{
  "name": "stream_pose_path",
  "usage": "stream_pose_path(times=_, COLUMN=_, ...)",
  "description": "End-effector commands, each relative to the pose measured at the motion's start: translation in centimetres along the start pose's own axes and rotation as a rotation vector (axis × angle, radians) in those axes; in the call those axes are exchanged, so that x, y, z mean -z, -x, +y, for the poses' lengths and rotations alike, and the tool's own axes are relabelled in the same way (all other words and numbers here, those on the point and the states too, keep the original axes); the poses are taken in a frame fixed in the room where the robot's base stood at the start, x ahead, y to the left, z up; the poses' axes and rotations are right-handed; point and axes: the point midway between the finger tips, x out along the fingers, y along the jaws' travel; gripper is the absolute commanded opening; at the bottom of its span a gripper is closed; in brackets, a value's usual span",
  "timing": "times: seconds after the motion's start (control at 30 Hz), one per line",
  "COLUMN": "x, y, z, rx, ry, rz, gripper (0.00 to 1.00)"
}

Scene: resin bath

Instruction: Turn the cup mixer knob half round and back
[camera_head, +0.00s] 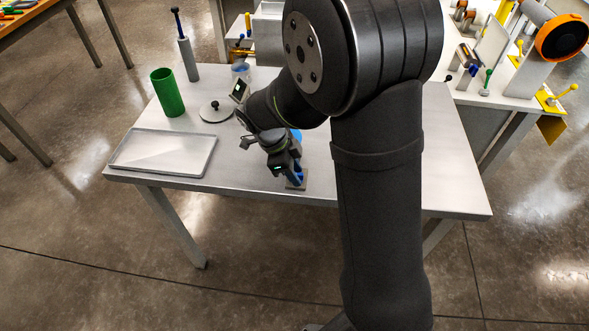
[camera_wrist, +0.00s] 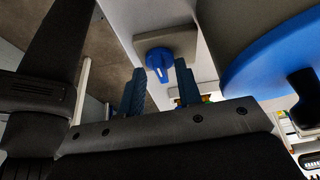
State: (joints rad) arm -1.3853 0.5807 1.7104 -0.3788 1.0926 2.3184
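The blue knob (camera_wrist: 158,62) sits on a small grey base plate (camera_wrist: 178,44) in the wrist view. My gripper (camera_wrist: 160,76) has its two blue fingers apart, with the knob showing beyond and between their tips. I see no finger pressed on the knob, though the remaining distance is hard to judge. In the head view my gripper (camera_head: 292,172) points down over the base plate (camera_head: 299,186) near the table's front edge, and it hides most of the knob. A large blue round part (camera_wrist: 275,55), perhaps of the mixer, stands right of the knob in the wrist view.
A pale tray (camera_head: 163,152) lies at the table's left front. A green cylinder (camera_head: 167,92), a grey post with a dark blue-topped rod (camera_head: 187,55) and a round lid with a black knob (camera_head: 216,110) stand behind it. My arm hides part of the table (camera_head: 455,160), whose right end looks clear.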

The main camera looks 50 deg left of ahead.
Motion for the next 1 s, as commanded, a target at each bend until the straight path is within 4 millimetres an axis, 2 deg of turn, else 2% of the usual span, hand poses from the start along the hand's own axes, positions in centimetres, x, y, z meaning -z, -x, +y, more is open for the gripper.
stream_pose_path(times=0.23, x=0.0, y=0.2, z=-0.1, rx=0.003, ry=-0.001, rz=-0.001, gripper=0.31)
stream_pose_path(times=0.37, x=0.0, y=1.2, z=-0.2, rx=0.005, ry=-0.001, rz=-0.001, gripper=0.31)
stream_pose_path(times=0.47, x=0.0, y=3.0, z=-0.2, rx=0.007, ry=-0.002, rz=-0.003, gripper=0.31)
stream_pose_path(times=0.8, x=-0.1, y=11.3, z=-0.1, rx=0.007, ry=0.0, rz=-0.004, gripper=0.31)
stream_pose_path(times=1.0, x=0.0, y=15.3, z=-0.1, rx=0.005, ry=-0.001, rz=-0.002, gripper=0.31)
